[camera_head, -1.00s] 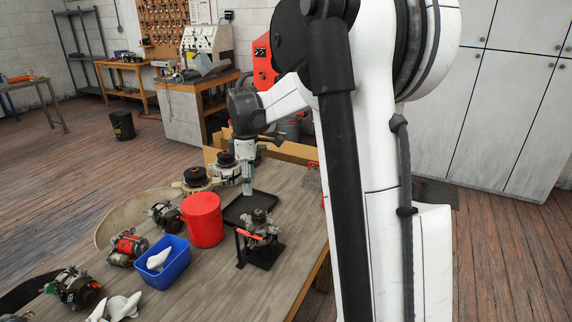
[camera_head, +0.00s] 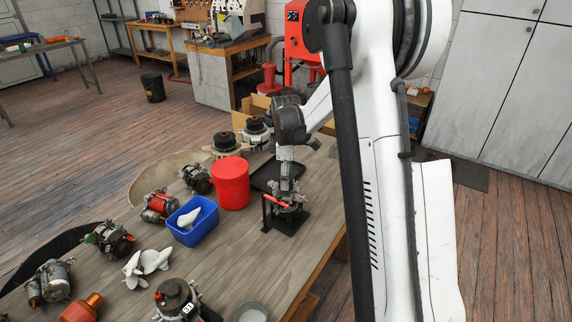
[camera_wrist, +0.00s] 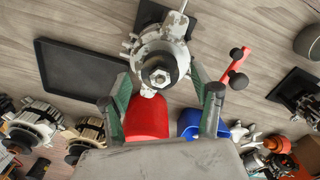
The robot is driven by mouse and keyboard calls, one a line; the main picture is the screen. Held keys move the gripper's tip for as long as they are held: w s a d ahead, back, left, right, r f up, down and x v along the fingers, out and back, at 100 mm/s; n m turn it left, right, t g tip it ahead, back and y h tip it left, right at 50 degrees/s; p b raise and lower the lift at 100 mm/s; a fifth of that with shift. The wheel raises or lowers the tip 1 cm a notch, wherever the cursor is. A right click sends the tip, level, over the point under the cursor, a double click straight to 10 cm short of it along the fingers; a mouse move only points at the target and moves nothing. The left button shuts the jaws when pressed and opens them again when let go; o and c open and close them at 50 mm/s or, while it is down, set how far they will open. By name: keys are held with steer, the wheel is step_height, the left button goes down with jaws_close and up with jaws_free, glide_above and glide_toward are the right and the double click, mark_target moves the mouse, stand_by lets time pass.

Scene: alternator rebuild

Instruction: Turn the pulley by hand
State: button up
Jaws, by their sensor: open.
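An alternator (camera_head: 287,195) stands in a black stand (camera_head: 292,221) with a red-handled part (camera_head: 276,201) on the wooden bench. In the wrist view its dark round pulley (camera_wrist: 159,71) with a hex nut faces the camera. My gripper (camera_wrist: 168,88) is open, with one green-padded finger to the left of the pulley and one to the right. Gaps show between the fingers and the pulley. In the head view my gripper (camera_head: 286,183) is right over the alternator and hides its top. I cannot tell how far the fingertips are above it.
A black tray (camera_wrist: 73,68) lies beside the stand. A red canister (camera_head: 231,184) and a blue bin (camera_head: 184,236) with white cloth (camera_head: 190,217) stand to the left in the head view. Several other alternators line the bench's left side. Bare bench (camera_head: 250,258) lies in front.

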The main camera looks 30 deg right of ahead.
steer(key=shift+f, duration=1.1)
steer(key=shift+c, duration=0.5)
steer(key=c, duration=1.2)
steer(key=n+b, duration=0.1)
steer(key=n, duration=0.2)
steer(key=shift+f+b, duration=0.1)
steer(key=shift+b, duration=0.2)
steer(key=shift+c, duration=0.2)
steer(key=shift+n, duration=1.1)
steer(key=shift+b, duration=0.35)
steer(key=shift+n+b, duration=0.45)
steer(key=shift+n, duration=0.75)
steer(key=shift+n+b, duration=0.3)
steer(key=shift+n, duration=1.1)
